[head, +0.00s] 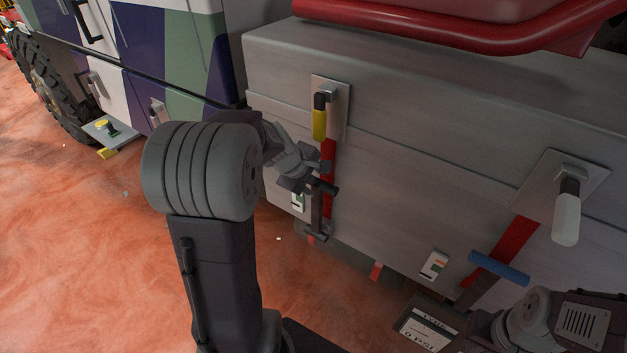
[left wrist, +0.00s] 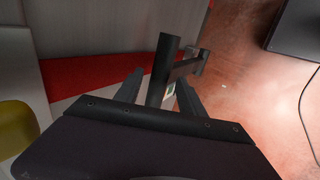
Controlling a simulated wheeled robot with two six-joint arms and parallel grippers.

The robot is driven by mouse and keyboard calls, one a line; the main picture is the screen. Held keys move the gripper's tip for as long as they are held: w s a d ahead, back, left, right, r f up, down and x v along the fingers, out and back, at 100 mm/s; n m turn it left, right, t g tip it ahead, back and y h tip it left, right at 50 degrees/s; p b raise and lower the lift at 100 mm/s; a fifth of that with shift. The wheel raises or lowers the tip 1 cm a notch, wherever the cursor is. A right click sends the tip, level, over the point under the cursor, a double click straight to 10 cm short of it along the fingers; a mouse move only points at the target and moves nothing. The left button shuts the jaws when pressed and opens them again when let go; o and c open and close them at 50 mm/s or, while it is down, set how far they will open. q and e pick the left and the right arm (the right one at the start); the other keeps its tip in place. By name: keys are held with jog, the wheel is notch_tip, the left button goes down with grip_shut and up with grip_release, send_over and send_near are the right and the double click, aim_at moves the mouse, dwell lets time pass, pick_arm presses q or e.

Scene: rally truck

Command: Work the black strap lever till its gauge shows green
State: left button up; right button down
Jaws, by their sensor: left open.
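The black strap lever (head: 324,187) sits on the red strap (head: 328,155) at the left part of the grey box. It also shows in the left wrist view (left wrist: 163,70), between the fingers. My left gripper (head: 314,178) is open at the lever, with a finger on either side; I cannot tell whether they touch it. A small pale gauge (head: 298,200) is left of the lever, partly hidden by it and my gripper.
A yellow handle (head: 319,124) hangs above the strap. At the right are a blue lever (head: 498,268), another gauge (head: 434,265) and a white handle (head: 566,220). A red rail (head: 450,35) overhangs the box (head: 420,130). A dark labelled case (head: 427,326) lies on the ground.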

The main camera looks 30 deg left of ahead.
pick_arm(q)
jog(key=shift+d, duration=0.2)
jog(key=c, duration=0.3)
jog(key=shift+d, duration=0.1)
jog(key=c, duration=0.5)
jog(key=shift+r, duration=0.1)
grip_shut()
jog(key=shift+w+r, duration=0.1)
